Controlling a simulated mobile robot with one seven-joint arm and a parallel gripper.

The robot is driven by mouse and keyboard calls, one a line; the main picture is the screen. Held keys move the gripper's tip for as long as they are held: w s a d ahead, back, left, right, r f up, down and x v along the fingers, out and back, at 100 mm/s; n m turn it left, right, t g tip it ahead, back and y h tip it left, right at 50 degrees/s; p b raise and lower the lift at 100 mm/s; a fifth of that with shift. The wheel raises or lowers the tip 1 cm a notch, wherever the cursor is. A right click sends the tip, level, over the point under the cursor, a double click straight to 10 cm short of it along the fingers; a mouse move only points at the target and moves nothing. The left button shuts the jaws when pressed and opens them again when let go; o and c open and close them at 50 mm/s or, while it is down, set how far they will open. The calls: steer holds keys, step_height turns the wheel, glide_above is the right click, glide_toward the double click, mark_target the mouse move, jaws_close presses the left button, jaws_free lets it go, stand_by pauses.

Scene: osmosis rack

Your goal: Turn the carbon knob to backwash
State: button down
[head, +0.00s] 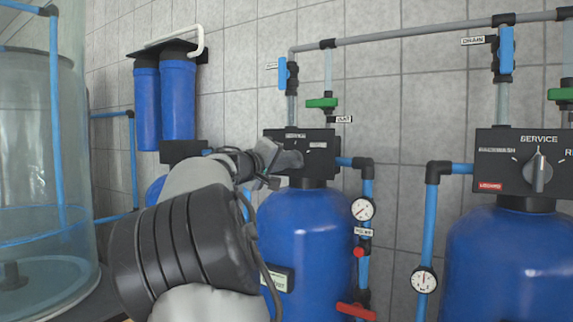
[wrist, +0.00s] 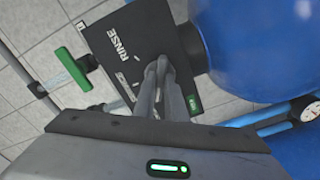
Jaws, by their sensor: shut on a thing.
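The middle blue tank (head: 308,225) carries a dark control box (head: 322,158), which also shows in the wrist view (wrist: 155,30). That box has a RINSE label and a small green label whose text I cannot read. My gripper (head: 288,160) is at the front of this box. In the wrist view my gripper (wrist: 161,68) is shut on the grey carbon knob, its fingers reaching the box face. The fingers mostly cover the knob, so I cannot tell its exact pointing direction. The backwash label is not readable on this box.
A second control box (head: 490,160) on the right tank has a grey knob (head: 538,172) pointing up at SERVICE. Pipes, a pressure gauge (head: 362,209) and a red valve handle (head: 356,311) stand right of the middle tank. A green valve handle (head: 322,103) is above its box.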

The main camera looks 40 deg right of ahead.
stand_by(0.3)
steer(key=c, duration=1.8)
jaws_free()
steer(key=b+v, duration=0.5)
steer(key=v, duration=1.2)
steer(key=shift+a, duration=0.25)
